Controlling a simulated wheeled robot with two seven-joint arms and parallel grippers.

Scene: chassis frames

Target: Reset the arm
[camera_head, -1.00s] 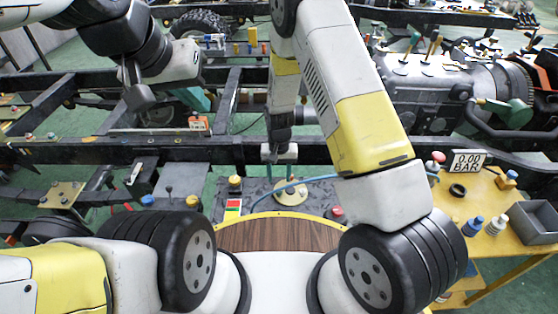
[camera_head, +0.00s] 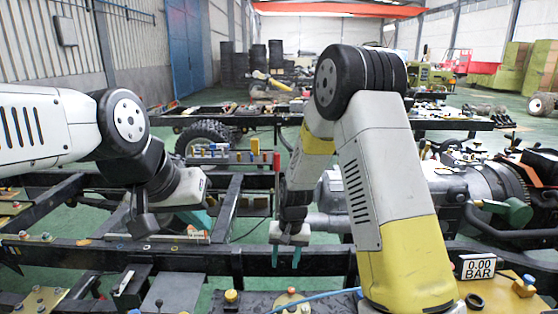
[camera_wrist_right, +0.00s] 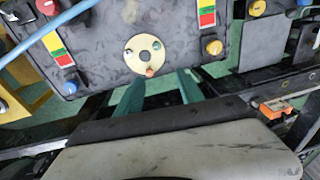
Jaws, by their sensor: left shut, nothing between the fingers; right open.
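My right gripper (camera_head: 287,256) hangs down near the middle of the head view, in front of the dark chassis beam. Its two teal fingers are apart. In the right wrist view the teal fingers (camera_wrist_right: 160,92) also stand apart with nothing between them. My left gripper (camera_head: 203,220) is left of it, above the chassis frame, and only part of its teal fingers shows. It holds nothing that I can see. Both arms are bent, and neither gripper visibly holds a part.
Dark chassis rails (camera_head: 110,257) run across below the grippers. A dark panel (camera_wrist_right: 95,45) carries a round pale disc (camera_wrist_right: 145,55) and coloured buttons. An engine-like unit (camera_head: 465,190) lies right of my right arm.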

